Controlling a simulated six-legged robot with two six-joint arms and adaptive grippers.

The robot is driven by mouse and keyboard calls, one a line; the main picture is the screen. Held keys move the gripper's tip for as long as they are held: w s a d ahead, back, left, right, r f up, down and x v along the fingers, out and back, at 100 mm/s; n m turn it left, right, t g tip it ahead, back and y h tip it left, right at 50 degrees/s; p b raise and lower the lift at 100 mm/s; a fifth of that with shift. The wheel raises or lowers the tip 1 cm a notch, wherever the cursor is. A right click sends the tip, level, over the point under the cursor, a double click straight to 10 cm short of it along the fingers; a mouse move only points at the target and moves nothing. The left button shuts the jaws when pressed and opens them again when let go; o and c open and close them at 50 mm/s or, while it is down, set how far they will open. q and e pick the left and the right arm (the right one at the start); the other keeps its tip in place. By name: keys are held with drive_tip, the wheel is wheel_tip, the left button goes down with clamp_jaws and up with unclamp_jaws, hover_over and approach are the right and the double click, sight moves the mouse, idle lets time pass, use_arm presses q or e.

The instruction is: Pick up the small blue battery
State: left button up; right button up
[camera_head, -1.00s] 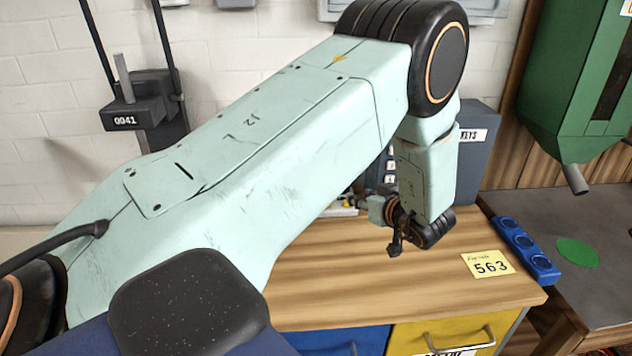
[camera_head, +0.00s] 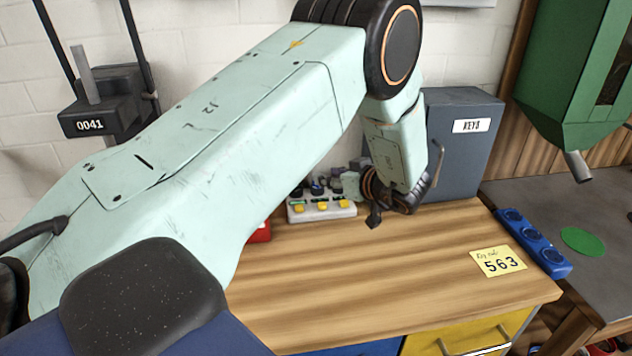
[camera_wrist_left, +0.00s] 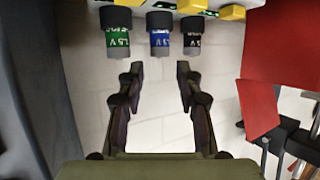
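The small blue battery (camera_wrist_left: 160,40) stands in a white holder (camera_wrist_left: 195,6), between a green battery (camera_wrist_left: 117,38) and a black battery (camera_wrist_left: 193,35). The wrist picture looks upside down, with the wall below the holder. My left gripper (camera_wrist_left: 164,75) is open and empty; its two fingers point toward the blue battery, with a visible gap before it. In the head view, the white holder (camera_head: 322,210) with its yellow parts stands at the back of the workbench, left of my left wrist. The batteries are small there, and the gripper fingers are hard to make out. My right gripper is not in view.
A dark grey key box (camera_head: 462,150) stands right of my left wrist. A red object (camera_head: 261,233) is partly hidden behind my arm. The wooden bench top (camera_head: 390,270) is clear in front, apart from a yellow note (camera_head: 498,262). A blue strip (camera_head: 532,243) lies at the right.

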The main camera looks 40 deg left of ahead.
use_arm(q)
drive_tip(key=x, duration=0.5)
drive_tip(key=shift+a+f, duration=0.2)
drive_tip(key=shift+f, duration=0.2)
drive_tip(key=shift+a+r, duration=0.1)
drive_tip(key=shift+a, duration=0.1)
drive_tip(key=shift+w+a, duration=0.1)
drive_tip(key=shift+a, duration=0.05)
drive_tip(key=shift+c, duration=1.2)
clamp_jaws()
